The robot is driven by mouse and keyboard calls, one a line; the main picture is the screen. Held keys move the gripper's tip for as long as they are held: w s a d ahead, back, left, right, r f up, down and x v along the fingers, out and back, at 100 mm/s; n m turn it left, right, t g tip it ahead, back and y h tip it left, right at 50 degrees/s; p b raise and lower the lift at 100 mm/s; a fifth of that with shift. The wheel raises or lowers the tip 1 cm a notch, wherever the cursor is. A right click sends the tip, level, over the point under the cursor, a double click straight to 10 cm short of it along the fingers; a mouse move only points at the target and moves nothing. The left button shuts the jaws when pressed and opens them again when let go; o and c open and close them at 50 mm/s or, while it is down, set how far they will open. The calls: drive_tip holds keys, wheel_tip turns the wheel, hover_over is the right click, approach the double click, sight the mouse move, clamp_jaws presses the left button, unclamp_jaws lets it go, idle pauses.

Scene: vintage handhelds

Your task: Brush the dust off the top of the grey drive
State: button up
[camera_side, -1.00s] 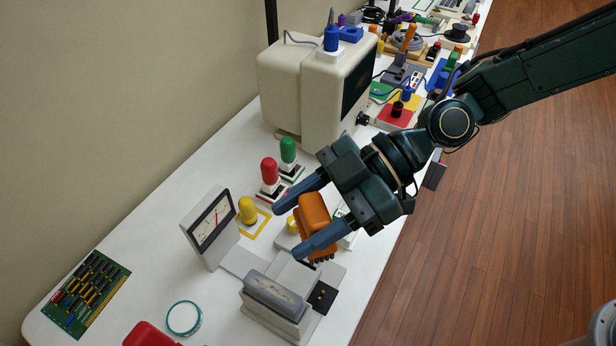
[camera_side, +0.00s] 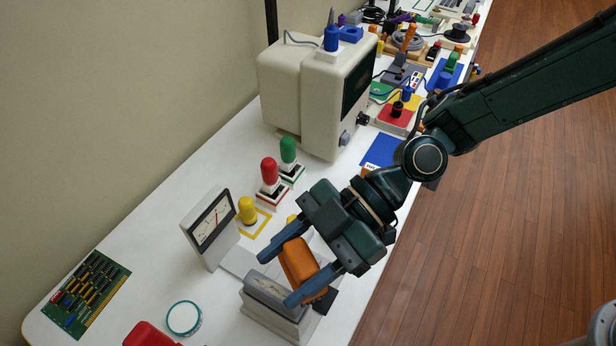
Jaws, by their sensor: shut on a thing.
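The grey drive (camera_side: 262,313) stands near the front of the white table. Its darker grey top (camera_side: 262,284) shows a paler, dusty-looking patch, partly covered by my gripper. My gripper (camera_side: 276,280) is shut on an orange brush (camera_side: 298,257), one blue finger on each side of it. The brush is tilted over the right part of the drive. Its bristle end is mostly hidden behind the near finger, so I cannot tell whether it touches the drive's top.
A meter (camera_side: 210,226) stands left of the drive, with yellow (camera_side: 247,211), red (camera_side: 269,172) and green (camera_side: 288,151) handled pieces behind. A teal-rimmed ring (camera_side: 184,318), a circuit board (camera_side: 86,293) and a red object (camera_side: 148,335) lie left. A beige monitor (camera_side: 318,100) stands further back.

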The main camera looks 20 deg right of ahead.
sight(292, 277)
drive_tip(key=shift+f, duration=1.65)
drive_tip(key=shift+c, duration=1)
drive_tip(key=shift+w+a+f, duration=0.3)
drive_tip(key=shift+f, duration=0.35)
drive_tip(key=shift+c, duration=0.7)
drive_tip(key=shift+w+a, duration=3.15)
drive_tip(key=shift+s+d, duration=3.35)
drive_tip(key=shift+d, duration=0.05)
drive_tip(key=shift+s+d+r, duration=0.1)
drive_tip(key=shift+r, duration=3.95)
